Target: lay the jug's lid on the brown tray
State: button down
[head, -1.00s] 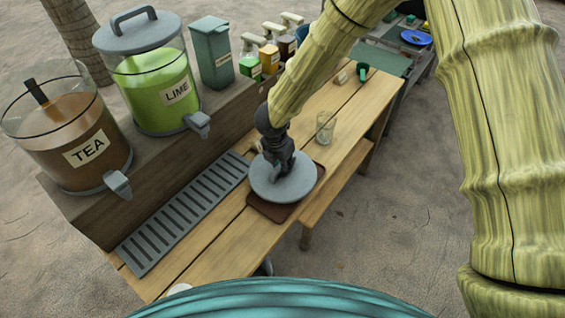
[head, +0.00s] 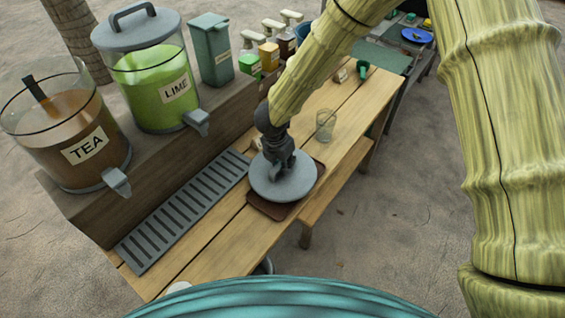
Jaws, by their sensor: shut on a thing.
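The grey round lid (head: 297,188) is over the brown tray (head: 266,208) on the wooden table, hiding most of it. I cannot tell whether the lid touches the tray or is just above it. My gripper (head: 280,172) is shut on the lid's handle from above, and the handle is mostly hidden by the fingers. The TEA jug (head: 85,150) at the left stands without a lid and has a dark ladle or stick in it. The LIME jug (head: 160,88) beside it has its grey lid (head: 150,32) on.
A clear glass (head: 325,125) stands just behind the tray. A grey slotted drip grate (head: 180,212) lies to the left. A grey-green canister (head: 212,50) and several pump bottles stand on the raised shelf. The table's right edge is close to the tray.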

jog(key=shift+f+b, duration=0.4)
jog(key=shift+f, duration=0.1)
dwell(0.3)
jog(key=c, duration=0.8)
grip_release()
jog(key=shift+r, duration=0.1)
jog(key=shift+w+d+p+v, duration=0.15)
jog(key=shift+w+p+v, duration=0.1)
jog(key=shift+p+v, duration=0.85)
jog(key=shift+w+d+p+v, duration=0.2)
jog(key=shift+p+v, duration=0.4)
jog(key=shift+v, duration=0.9)
jog(key=shift+w+d+p+v, duration=0.1)
jog(key=shift+w+p+v, duration=0.15)
jog(key=shift+p+v, duration=0.85)
jog(key=shift+r, duration=0.35)
jog(key=shift+s+a, duration=0.1)
